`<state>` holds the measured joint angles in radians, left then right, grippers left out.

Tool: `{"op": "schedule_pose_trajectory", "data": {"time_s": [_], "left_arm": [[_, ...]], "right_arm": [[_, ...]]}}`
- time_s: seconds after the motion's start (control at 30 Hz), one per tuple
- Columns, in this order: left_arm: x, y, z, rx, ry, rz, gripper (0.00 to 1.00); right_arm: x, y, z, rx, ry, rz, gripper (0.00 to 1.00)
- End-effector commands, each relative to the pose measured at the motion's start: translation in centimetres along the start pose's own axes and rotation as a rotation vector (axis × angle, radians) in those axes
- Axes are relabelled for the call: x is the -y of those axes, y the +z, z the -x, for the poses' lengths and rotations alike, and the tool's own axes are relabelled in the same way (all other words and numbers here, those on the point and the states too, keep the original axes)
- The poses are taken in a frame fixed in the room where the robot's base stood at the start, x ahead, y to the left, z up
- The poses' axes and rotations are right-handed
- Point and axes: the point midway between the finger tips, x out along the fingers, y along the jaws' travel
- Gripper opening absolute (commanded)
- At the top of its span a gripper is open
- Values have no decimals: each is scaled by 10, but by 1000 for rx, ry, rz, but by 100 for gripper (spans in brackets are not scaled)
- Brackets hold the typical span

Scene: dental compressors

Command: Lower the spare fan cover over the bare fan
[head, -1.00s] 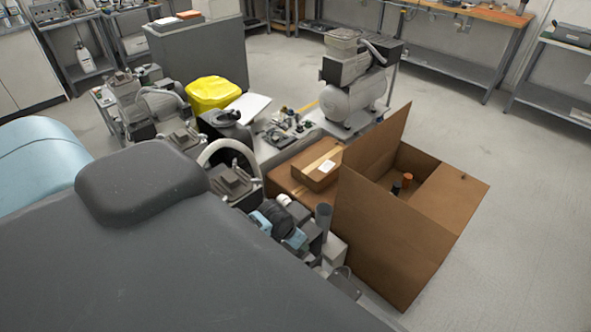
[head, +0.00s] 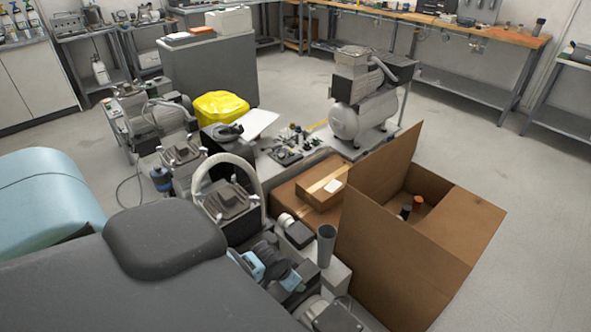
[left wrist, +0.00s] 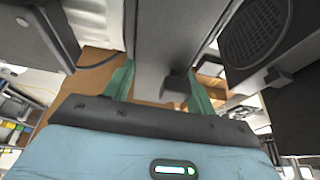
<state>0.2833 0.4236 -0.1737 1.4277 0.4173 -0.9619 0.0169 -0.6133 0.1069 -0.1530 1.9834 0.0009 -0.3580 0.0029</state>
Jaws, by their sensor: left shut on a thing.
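In the left wrist view my left gripper (left wrist: 160,92) has its two green fingers on either side of a dark grey piece (left wrist: 160,45), which I take to be the spare fan cover. It is seen close up, so its full shape does not show. A dark housing with a round grille (left wrist: 255,35) is at the upper right of that view, apart from the fingers. I cannot make out the bare fan for certain in either view. In the head view I cannot clearly pick out my left gripper's fingertips. My right gripper is not in view.
Several compressors (head: 225,200) and parts crowd the bench around a grey upright tube (head: 327,245). An open cardboard box (head: 400,255) stands right of it, with a flat closed box (head: 320,187) behind. A yellow cover (head: 220,107) and a tank compressor (head: 360,118) stand farther back. Floor is clear at right.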

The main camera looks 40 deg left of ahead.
Motion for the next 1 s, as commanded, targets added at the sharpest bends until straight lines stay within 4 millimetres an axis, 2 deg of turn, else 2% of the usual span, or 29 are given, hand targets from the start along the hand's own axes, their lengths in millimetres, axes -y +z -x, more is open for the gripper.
{"op": "schedule_pose_trajectory", "data": {"time_s": [0.1,0.33,1.0], "left_arm": [[0,4,-9,-1,0,0,6],[0,6,-16,-2,0,0,6],[0,6,-17,-4,0,0,6]], "right_arm": [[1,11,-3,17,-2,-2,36],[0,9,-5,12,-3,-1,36],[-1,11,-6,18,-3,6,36]]}}
